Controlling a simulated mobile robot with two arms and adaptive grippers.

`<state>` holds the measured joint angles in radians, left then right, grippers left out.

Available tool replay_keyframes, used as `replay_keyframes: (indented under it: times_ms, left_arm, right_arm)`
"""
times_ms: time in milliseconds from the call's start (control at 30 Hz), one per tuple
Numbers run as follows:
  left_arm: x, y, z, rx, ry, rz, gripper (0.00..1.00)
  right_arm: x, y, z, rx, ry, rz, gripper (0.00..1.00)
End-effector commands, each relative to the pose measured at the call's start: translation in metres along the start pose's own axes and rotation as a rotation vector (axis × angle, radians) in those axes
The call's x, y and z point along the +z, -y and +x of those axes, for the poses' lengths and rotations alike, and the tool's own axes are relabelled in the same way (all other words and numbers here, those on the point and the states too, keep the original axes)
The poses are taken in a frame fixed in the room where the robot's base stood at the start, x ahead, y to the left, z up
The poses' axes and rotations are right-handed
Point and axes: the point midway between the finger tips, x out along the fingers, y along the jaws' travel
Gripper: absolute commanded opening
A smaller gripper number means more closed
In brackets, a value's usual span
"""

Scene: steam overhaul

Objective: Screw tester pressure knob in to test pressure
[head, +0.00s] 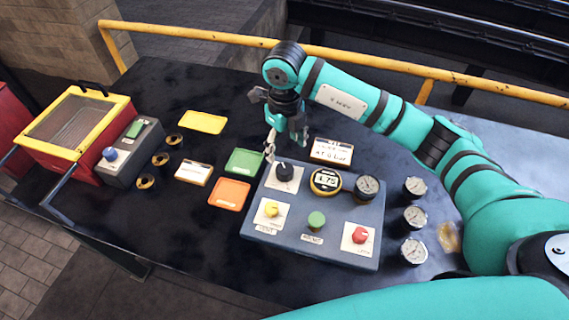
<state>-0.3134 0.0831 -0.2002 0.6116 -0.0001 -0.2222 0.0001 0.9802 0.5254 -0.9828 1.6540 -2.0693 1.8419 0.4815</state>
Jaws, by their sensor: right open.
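The tester (310,250) is a grey-blue box on the dark table. A black knob (285,172) with a white pointer mark stands at its upper left; I take it for the pressure knob. A round display (326,180) beside it seems to read 4.75. A dial gauge (367,187) sits at the upper right. Yellow (271,209), green (317,220) and red (360,235) controls line the front. My right gripper (279,148) is open and points down just above and behind the black knob, seemingly apart from it. My left gripper is out of view.
Several loose gauges (414,218) stand right of the tester. A framed card (331,151) stands behind it. Green (246,161) and orange (229,193) trays lie left. A red-yellow box (69,124) and a grey control box (130,152) stand far left. A yellow rail (190,36) runs behind.

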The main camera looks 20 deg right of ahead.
Motion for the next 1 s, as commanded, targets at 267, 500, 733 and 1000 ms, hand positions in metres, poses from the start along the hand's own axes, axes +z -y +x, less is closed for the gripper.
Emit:
replay_keyframes:
  times_ms: [267,500,733,1000]
  left_arm:
    - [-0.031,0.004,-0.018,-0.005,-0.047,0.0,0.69]
    - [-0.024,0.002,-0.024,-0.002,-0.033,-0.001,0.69]
    - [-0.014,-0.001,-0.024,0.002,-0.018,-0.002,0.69]
    - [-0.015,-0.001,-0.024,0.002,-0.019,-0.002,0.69]
  right_arm:
    - [-0.001,-0.001,0.058,0.001,-0.005,0.0,0.69]
    - [0.0,-0.001,0.09,0.0,-0.001,-0.001,0.69]
    - [0.0,0.0,0.098,0.0,0.0,-0.001,0.69]
    - [0.0,0.0,0.097,0.0,0.0,-0.001,0.54]
